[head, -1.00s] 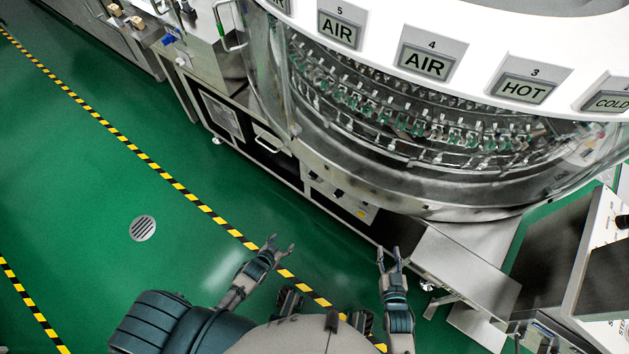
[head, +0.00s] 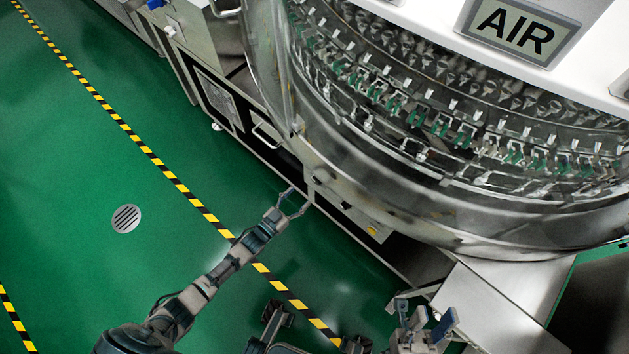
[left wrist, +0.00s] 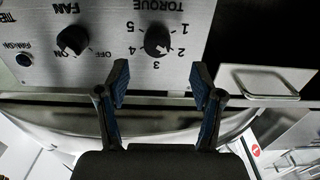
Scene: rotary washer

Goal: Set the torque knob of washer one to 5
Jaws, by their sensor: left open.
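The torque knob (left wrist: 158,42) is a black knob on a grey panel (left wrist: 112,22) in the left wrist view. Its label reads upside down, with the numbers 1 to 5 around it. I cannot tell surely which number it points to. My left gripper (left wrist: 160,85) is open and empty, its fingers pointing at the panel below the knob and apart from it. In the head view my left gripper (head: 295,203) is by the washer's lower front (head: 345,208). My right gripper (head: 428,322) is at the bottom edge, fingers apart and empty.
A metal handle (left wrist: 262,80) sticks out at right. The clear-walled rotary drum (head: 440,130) overhangs the front. Green floor (head: 80,170) is open at left.

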